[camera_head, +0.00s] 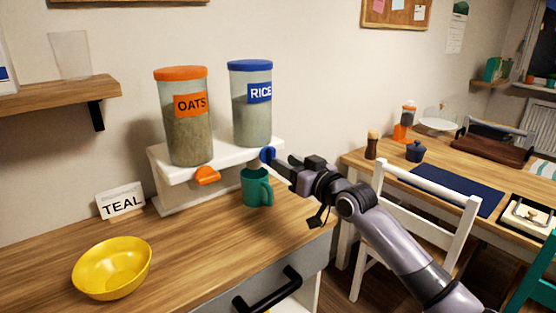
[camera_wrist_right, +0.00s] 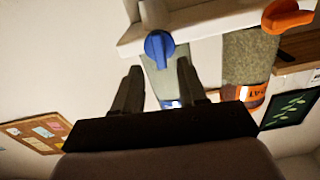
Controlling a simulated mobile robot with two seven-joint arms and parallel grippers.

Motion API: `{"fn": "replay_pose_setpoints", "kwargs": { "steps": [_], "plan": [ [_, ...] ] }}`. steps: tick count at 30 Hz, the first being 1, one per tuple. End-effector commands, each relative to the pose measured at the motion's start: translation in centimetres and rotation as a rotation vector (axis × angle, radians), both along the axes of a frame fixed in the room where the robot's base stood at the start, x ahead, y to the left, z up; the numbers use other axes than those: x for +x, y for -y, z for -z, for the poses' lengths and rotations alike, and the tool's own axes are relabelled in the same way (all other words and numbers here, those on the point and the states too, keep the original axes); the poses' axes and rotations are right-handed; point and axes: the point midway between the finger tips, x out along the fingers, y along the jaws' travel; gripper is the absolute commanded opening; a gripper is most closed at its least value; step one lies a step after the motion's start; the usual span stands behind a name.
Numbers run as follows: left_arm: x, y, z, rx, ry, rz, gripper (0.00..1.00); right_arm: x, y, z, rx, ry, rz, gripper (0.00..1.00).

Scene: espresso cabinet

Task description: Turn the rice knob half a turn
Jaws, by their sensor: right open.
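The rice dispenser (camera_head: 252,115) has a blue lid and a blue RICE label. It stands on the right of a white stand (camera_head: 170,195). Its blue rice knob (camera_head: 267,155) is on the stand's front. My right gripper (camera_head: 277,164) is close to the knob, coming from the right. In the right wrist view, the rice knob (camera_wrist_right: 159,47) appears just beyond the open, empty fingers (camera_wrist_right: 160,72), centred between their tips. I cannot tell whether they touch it. My left gripper is not in view.
The oats dispenser (camera_head: 187,130) with its orange knob (camera_head: 207,176) stands to the left. A teal mug (camera_head: 256,189) stands below the rice knob, close under my gripper. A white chair (camera_head: 428,185) is at right.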

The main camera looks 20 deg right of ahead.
Motion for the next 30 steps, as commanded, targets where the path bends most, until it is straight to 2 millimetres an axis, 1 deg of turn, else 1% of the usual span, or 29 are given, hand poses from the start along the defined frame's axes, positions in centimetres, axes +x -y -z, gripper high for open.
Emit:
{"fn": "replay_pose_setpoints", "kwargs": {
  "steps": [3,10,15,23,24,26,27,28,30],
  "plan": [
    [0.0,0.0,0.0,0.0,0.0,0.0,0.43,1.4,-0.5,-0.1,0.001,0.0,0.001,0.41],
    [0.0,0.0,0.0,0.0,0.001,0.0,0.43,3.3,-1.2,0.0,0.003,-0.001,0.0,0.41],
    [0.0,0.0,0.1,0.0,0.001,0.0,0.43,3.8,-1.4,0.0,0.002,-0.002,0.0,0.41],
    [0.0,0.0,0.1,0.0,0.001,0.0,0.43,3.9,-1.4,0.0,0.002,-0.002,0.0,0.41],
    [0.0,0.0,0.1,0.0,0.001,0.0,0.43,3.9,-1.4,0.0,0.002,-0.002,0.0,0.38],
    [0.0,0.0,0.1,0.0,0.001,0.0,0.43,3.9,-1.4,0.0,0.002,-0.002,0.0,0.19],
    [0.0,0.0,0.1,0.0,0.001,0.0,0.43,3.9,-1.4,0.0,0.002,-0.002,0.0,0.06],
    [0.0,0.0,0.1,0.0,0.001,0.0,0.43,3.9,-1.4,0.0,0.002,-0.002,0.0,0.0],
    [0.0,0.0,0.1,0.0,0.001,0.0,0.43,3.9,-1.4,0.0,0.002,-0.002,0.0,0.0]
  ]
}}
